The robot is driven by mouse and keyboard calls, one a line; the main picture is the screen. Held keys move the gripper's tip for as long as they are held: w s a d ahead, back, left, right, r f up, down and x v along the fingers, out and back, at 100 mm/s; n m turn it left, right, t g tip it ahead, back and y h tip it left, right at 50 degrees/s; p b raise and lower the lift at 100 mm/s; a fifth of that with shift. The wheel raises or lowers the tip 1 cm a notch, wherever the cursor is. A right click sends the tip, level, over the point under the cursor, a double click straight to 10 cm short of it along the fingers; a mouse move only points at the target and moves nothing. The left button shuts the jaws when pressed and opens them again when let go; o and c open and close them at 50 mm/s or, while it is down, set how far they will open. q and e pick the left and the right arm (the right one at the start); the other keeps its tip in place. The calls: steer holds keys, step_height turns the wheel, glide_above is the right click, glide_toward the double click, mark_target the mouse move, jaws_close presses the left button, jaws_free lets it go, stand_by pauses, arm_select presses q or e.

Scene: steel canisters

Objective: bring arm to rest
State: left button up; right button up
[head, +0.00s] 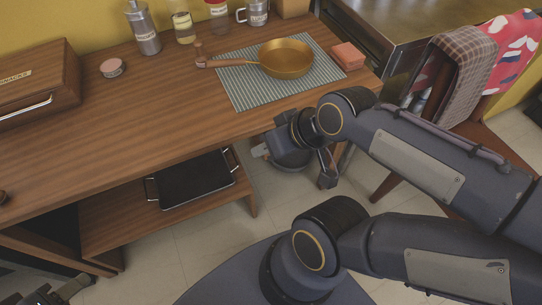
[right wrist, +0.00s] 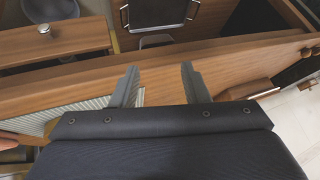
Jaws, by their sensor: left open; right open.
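My left gripper (head: 62,290) shows only in part at the bottom left corner of the head view, low beside the wooden table (head: 120,115). It is open and I see nothing held in it. My right arm comes in from the right of the head view and bends near the table's front right corner, where its gripper is largely hidden by its own wrist. In the right wrist view my right gripper (right wrist: 160,68) has its two fingers spread with nothing between them. The wooden table edge lies behind the fingers.
On the table are a gold pan (head: 287,57) on a striped mat (head: 245,92), a red block (head: 347,56), a steel canister (head: 145,30), a small round tin (head: 111,68) and a wooden box (head: 40,75). A black tray (head: 195,180) lies on the lower shelf. A cloth-draped chair stands right.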

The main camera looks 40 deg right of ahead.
steer(key=s+a+g+y, duration=0.1)
steer(key=s+a, duration=0.1)
steer(key=shift+s+a+m, duration=0.25)
steer(key=shift+s+m, duration=0.15)
steer(key=shift+r, duration=0.1)
step_height(320, 180, up, 19)
steer(key=p, duration=1.9)
